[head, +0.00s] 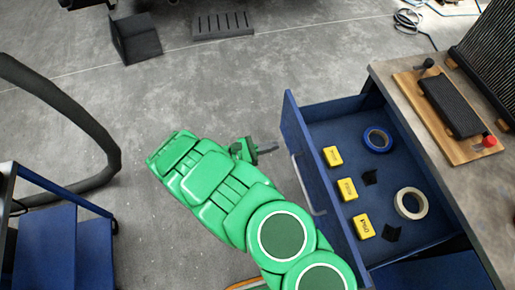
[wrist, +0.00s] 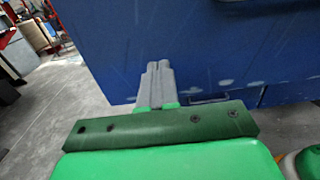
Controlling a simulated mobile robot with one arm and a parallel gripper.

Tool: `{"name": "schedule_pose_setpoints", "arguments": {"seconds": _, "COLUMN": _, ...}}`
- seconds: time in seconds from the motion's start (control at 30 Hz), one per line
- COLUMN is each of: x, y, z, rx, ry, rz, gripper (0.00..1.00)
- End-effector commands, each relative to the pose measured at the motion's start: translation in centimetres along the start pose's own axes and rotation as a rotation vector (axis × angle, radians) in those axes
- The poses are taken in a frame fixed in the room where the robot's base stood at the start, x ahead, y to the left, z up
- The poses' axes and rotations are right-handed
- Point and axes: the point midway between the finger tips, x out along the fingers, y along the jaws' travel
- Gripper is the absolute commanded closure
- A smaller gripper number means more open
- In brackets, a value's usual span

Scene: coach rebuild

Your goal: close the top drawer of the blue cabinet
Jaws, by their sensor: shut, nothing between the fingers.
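The blue cabinet (head: 489,243) stands at the right under a worktop. Its top drawer (head: 345,118) is pulled out to the left, and its inside shows from above. The drawer's front panel (head: 292,124) faces left and carries a grey bar handle (head: 303,187). My gripper (head: 272,149) is at the left of this panel, near its outer face and the handle. In the wrist view my gripper (wrist: 158,68) has its grey fingers together and empty, in front of a scuffed blue face (wrist: 220,50). I cannot tell whether the fingertips touch it.
The drawer holds several yellow boxes (head: 347,189), a blue tape roll (head: 377,140) and a cream tape roll (head: 410,204). A wooden board (head: 470,150) lies on the worktop. A black hose (head: 75,115) and blue cart (head: 60,245) are at the left. Grey floor between is open.

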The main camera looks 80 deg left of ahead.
Motion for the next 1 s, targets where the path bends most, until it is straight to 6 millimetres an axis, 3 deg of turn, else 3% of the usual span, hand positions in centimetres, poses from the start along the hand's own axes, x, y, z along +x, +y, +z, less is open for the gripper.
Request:
{"name": "schedule_pose_setpoints", "arguments": {"seconds": 0.2, "x": 2.8, "y": -0.2, "z": 0.0, "rx": -0.004, "ry": -0.002, "rz": -0.001, "gripper": 1.0}}
{"name": "schedule_pose_setpoints", "arguments": {"seconds": 0.4, "x": 4.3, "y": -0.1, "z": -0.1, "rx": -0.003, "ry": 0.0, "rz": 0.0, "gripper": 1.0}}
{"name": "schedule_pose_setpoints", "arguments": {"seconds": 1.0, "x": 4.9, "y": -0.1, "z": 0.0, "rx": -0.001, "ry": 0.001, "rz": -0.001, "gripper": 1.0}}
